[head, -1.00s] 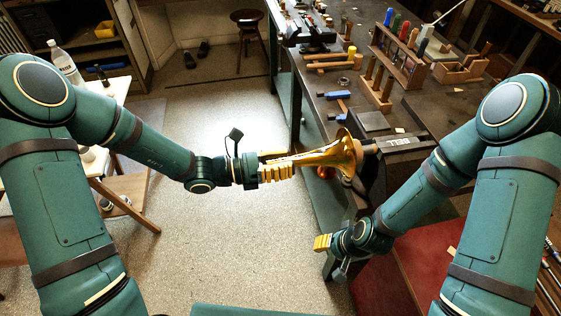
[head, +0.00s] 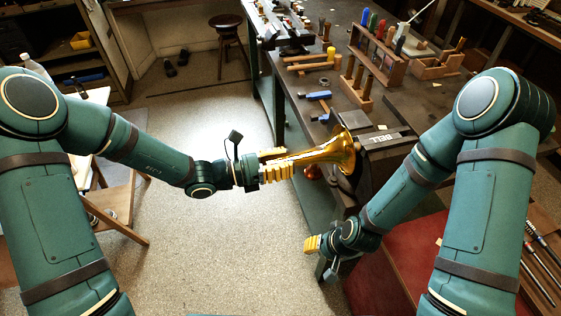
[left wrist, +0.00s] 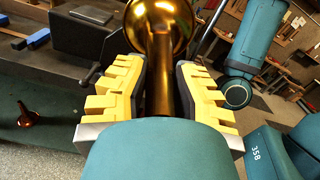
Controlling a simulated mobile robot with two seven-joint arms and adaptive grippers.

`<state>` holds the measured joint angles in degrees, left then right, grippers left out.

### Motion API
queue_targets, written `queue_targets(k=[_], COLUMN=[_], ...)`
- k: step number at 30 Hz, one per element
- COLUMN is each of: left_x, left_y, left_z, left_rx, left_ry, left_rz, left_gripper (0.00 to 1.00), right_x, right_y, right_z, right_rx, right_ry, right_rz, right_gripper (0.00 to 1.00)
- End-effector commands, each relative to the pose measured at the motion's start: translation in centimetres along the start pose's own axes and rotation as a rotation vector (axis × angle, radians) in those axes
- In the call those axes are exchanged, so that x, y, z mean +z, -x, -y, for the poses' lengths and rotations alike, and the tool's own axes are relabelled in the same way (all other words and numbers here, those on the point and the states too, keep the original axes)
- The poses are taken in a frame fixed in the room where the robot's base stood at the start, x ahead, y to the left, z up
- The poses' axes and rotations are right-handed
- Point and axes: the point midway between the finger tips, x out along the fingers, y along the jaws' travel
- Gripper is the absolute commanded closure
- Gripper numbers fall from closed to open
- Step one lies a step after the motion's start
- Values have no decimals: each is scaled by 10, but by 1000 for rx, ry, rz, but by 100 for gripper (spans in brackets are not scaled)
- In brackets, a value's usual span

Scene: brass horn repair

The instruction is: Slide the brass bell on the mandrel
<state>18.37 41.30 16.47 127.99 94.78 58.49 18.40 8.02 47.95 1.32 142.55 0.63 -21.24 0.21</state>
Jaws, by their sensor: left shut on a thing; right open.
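The brass bell (head: 325,155) is held roughly level, its flare facing right toward the bench. My left gripper (head: 277,166) is shut on its narrow tube. In the left wrist view the bell (left wrist: 160,22) lies between the yellow fingers (left wrist: 160,95), flare pointing away. The dark block lettered BELL (head: 384,141) at the bench edge is just right of the flare. The mandrel cannot be made out behind the flare, and I cannot tell whether the bell touches it. My right gripper (head: 313,244) is open and empty, low beside the bench front.
The bench (head: 300,85) carries blue-handled tools (head: 319,96), a hammer (head: 311,62) and a wooden tool rack (head: 377,50). A reddish-brown object (head: 312,173) shows below the bell. A stool (head: 226,30) stands at the back.

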Motion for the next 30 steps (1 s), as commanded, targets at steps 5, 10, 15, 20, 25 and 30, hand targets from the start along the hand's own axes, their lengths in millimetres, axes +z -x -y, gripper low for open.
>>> queue_targets(k=[5, 10, 15, 20, 25, 30], left_x=[0, 0, 0, 0, 0, 0], left_y=[-1, -1, 4, 26, 61, 93], left_z=[0, 0, -1, -1, -1, 0], left_rx=[-1, 0, 2, 4, 6, 4], left_ry=[-1, -1, -1, -2, -2, -1], left_rz=[1, 0, -1, -1, -1, 0], left_gripper=[48, 48, 48, 48, 48, 48], right_x=[0, 0, 0, 0, 0, 0], right_y=[0, 0, 0, 0, 0, 0], right_z=[0, 0, 0, 0, 0, 0], right_rx=[0, 0, 0, 0, 0, 0], right_ry=[0, 0, 0, 0, 0, 0], right_rz=[0, 0, 0, 0, 0, 0], right_gripper=[55, 55, 55, 55, 55, 55])
